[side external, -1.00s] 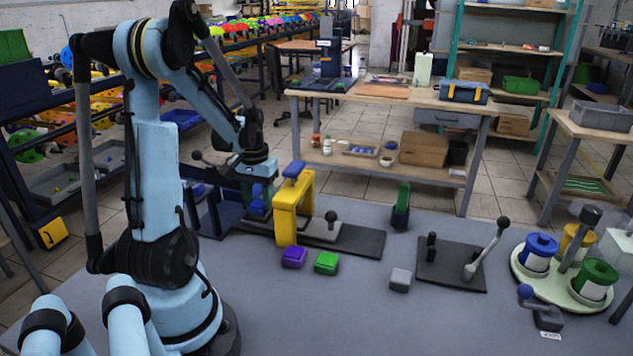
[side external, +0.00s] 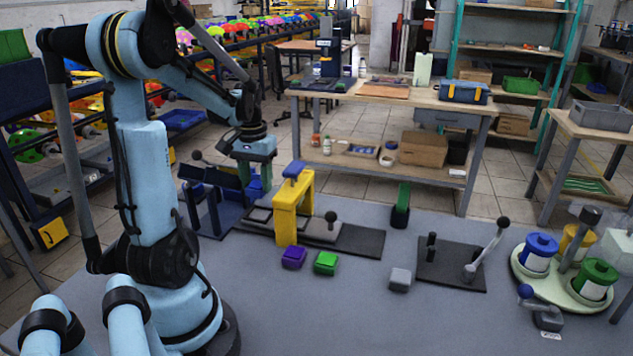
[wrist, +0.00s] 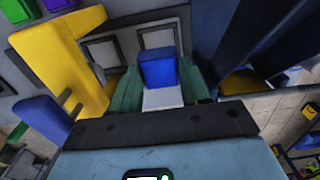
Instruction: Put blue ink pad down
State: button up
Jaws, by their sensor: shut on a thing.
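The blue ink pad (side external: 254,189) is between the green fingers of my gripper (side external: 257,176), behind the yellow press frame (side external: 294,205) in the side view. In the wrist view the pad (wrist: 157,68) shows a blue body with a pale grey part (wrist: 163,98) nearer the camera. My gripper (wrist: 160,92) is shut on it. Beyond the pad are two square, light-edged recesses in a dark plate (wrist: 128,44). The pad overlaps the lower part of one recess in this view; I cannot tell its height above the plate.
The yellow frame (wrist: 62,62) is close on the left in the wrist view. A dark blue stand (side external: 212,205) is close on the other side. Purple (side external: 294,257) and green (side external: 326,263) pads lie in front of the frame.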

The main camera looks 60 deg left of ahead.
jog(key=shift+r, duration=0.6)
jog(key=shift+r, duration=0.1)
